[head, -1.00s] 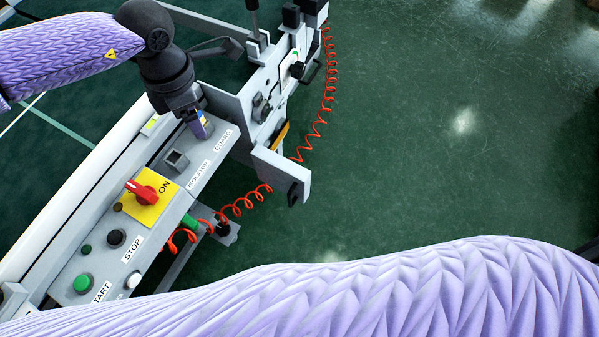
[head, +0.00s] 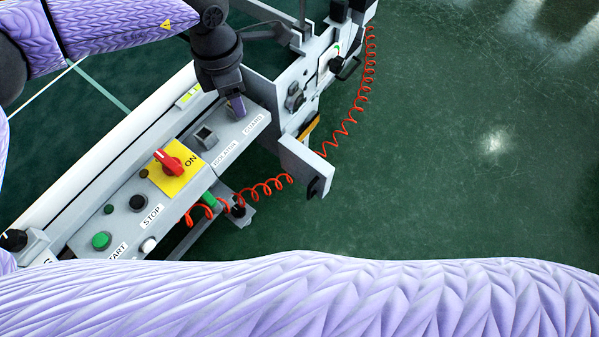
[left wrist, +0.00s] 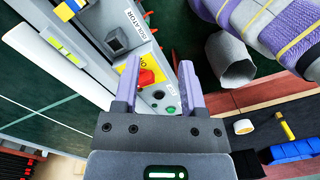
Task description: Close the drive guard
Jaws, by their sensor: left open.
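The drive guard seems to be the grey angled panel (head: 300,160) with a black handle (head: 316,187), standing out from the conveyor's side; I cannot tell exactly how far it is open. My left gripper (head: 236,107) points down over the control panel beside the GUARD label (head: 254,126), left of the grey panel and apart from its handle. In the left wrist view the two purple fingers (left wrist: 160,65) are spread with nothing between them. The guard is not clearly visible in that view. My right gripper is out of view.
The control panel carries a red rotary switch (head: 167,161) on a yellow plate, a green button (head: 101,240) and a black button (head: 137,202). A coiled red hose (head: 362,95) hangs around the panel's side. Green floor to the right is clear. My right arm crosses the foreground.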

